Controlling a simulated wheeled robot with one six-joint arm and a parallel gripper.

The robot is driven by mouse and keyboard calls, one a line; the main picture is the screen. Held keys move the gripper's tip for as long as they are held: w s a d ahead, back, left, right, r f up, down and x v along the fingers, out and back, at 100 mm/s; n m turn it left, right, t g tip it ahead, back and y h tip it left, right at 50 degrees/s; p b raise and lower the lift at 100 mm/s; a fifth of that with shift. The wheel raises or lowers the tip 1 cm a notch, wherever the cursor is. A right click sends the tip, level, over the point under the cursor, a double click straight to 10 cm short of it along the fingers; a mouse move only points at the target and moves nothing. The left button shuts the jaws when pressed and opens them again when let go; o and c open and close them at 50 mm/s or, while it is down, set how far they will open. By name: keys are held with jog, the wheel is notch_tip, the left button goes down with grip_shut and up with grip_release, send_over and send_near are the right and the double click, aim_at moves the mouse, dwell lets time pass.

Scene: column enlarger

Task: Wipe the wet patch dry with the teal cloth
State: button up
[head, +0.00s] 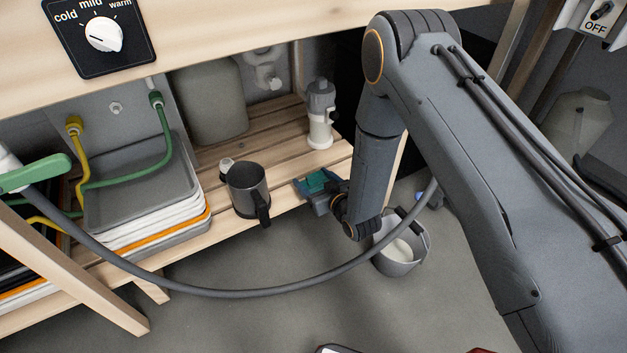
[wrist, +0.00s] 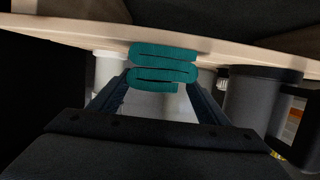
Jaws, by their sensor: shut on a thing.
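The teal cloth (head: 317,181) is at the front edge of the low slatted shelf (head: 280,194), right of the dark grey jug. My gripper (head: 319,191) is shut on it. In the wrist view the cloth (wrist: 163,74) is a folded, layered bundle squeezed between the two fingers of my gripper (wrist: 160,84). It appears close to a pale wooden edge (wrist: 215,48); I cannot tell whether it touches. I cannot make out the wet patch in either view; the cloth, gripper and arm hide part of the shelf.
The dark grey jug (head: 246,187) stands close left of my gripper. A white and grey bottle (head: 320,115) stands behind it. Stacked trays (head: 140,200) are at left. A grey hose (head: 240,292) loops across the front. A grey bucket (head: 399,257) is below right.

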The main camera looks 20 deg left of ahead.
jog(key=shift+w+a+b, duration=0.45)
jog(key=shift+w+a, duration=0.75)
jog(key=shift+a, duration=0.25)
jog(key=shift+w+a+f+b, duration=0.1)
jog(key=shift+w+a+b, duration=0.55)
jog(key=shift+w+a, duration=0.8)
jog(key=shift+s+a, duration=0.1)
jog(key=shift+s+d+p, duration=1.35)
jog(key=shift+d, duration=0.25)
jog(key=shift+s+d+p, duration=1.25)
jog(key=shift+s+d, duration=0.1)
jog(key=shift+d, duration=0.2)
jog(key=shift+r, duration=0.2)
